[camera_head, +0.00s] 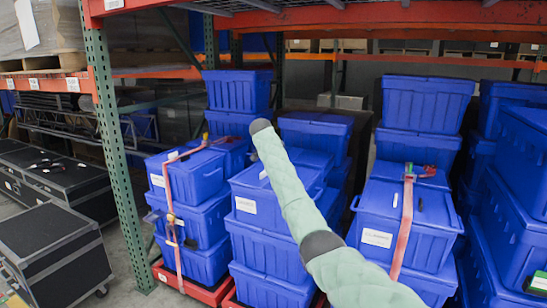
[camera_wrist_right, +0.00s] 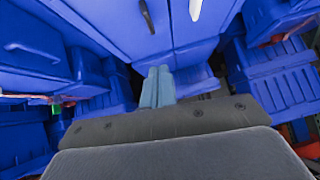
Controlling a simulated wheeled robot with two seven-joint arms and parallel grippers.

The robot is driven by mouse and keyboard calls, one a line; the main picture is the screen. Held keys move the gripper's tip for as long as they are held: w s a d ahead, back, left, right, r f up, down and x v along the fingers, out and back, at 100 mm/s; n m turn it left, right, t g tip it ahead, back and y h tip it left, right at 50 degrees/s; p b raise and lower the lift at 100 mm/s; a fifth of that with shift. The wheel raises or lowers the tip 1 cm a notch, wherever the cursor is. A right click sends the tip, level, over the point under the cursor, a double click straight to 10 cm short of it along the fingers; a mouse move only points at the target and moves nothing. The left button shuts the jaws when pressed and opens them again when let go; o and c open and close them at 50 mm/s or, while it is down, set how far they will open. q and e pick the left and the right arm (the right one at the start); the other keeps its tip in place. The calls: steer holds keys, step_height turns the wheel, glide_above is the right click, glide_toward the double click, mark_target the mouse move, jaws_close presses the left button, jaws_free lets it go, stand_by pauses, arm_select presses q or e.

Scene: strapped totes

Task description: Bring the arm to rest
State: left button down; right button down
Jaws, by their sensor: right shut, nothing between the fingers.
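My right arm (camera_head: 290,195) comes in from the bottom right of the head view and reaches up and left, in front of the middle stack of blue totes (camera_head: 262,210). Its dark end is at the top, and no fingers show there. In the right wrist view my right gripper (camera_wrist_right: 158,72) has its two pale blue fingers side by side, shut and empty. Blue totes (camera_wrist_right: 125,25) fill the view beyond the fingers; I cannot tell the exact gap. My left gripper is not in view.
Strapped blue totes stand left (camera_head: 190,185) and right (camera_head: 408,215), with red straps (camera_head: 171,195) over them. More totes crowd the right edge (camera_head: 510,190). A green rack post (camera_head: 112,150) and black cases (camera_head: 50,245) stand left. Bare floor shows between post and cases.

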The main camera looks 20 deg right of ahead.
steer(key=shift+s+a+r, duration=0.2)
steer(key=shift+a+r, duration=0.05)
steer(key=shift+r, duration=0.05)
